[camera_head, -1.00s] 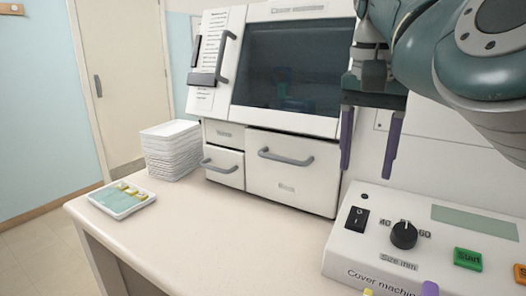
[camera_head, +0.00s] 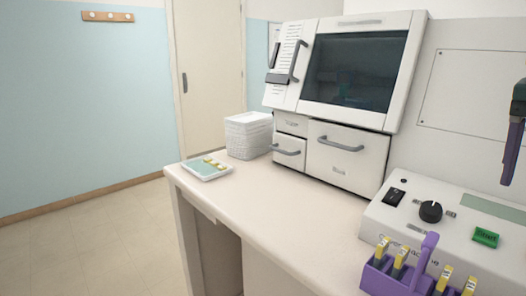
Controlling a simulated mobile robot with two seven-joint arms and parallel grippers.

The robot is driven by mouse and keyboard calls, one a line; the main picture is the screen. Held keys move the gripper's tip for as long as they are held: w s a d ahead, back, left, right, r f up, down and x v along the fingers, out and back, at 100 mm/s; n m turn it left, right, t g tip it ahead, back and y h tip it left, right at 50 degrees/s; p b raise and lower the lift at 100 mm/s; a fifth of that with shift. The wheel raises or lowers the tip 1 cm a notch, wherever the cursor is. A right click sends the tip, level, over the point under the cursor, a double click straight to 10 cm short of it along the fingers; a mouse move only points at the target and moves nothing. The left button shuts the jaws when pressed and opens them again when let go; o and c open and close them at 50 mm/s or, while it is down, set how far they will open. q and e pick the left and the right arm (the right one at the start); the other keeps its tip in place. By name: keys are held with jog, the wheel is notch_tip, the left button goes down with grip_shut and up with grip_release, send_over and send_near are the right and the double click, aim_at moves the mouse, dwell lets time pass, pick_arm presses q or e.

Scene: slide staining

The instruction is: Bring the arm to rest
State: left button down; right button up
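Part of my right gripper (camera_head: 513,152) shows at the right edge of the head view, above the cover machine's control panel (camera_head: 455,222). One purple finger is visible, pointing down, with nothing seen against it. The rest of the gripper and arm is cut off by the frame edge, so its opening cannot be told. My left gripper is not in view.
A purple rack (camera_head: 398,283) with several yellow-ended slides stands at the bottom right. The white cover machine cabinet (camera_head: 345,153) stands behind. The counter middle (camera_head: 270,205) is clear.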

jog(key=s+d+r+m+g+h, duration=0.15)
jog(key=s+d+r, duration=0.25)
jog(key=s+d, duration=0.5)
jog(key=s+d+r+m+g+h, duration=0.1)
jog(key=s+d+r+m+h, duration=0.3)
jog(key=d, duration=0.9)
jog(key=a+f+n+t, duration=0.6)
jog(key=a+f+n, duration=0.9)
jog(key=a+n, duration=0.15)
jog(key=s+a+f+n+y, duration=0.1)
jog(key=s+a+f+y, duration=0.25)
jog(key=a, duration=0.45)
jog(key=s+a+f+n+y, duration=0.15)
jog(key=s+a, duration=0.25)
jog(key=a, duration=0.4)
jog(key=s+a+f+n+y, duration=0.1)
jog(key=s+a+f+y, duration=0.25)
jog(key=a, duration=0.45)
notch_tip(320, 180, up, 41)
jog(key=p, duration=4)
jog(key=shift+s+a+m, duration=0.2)
jog(key=shift+a+m, duration=0.15)
jog(key=shift+g, duration=0.25)
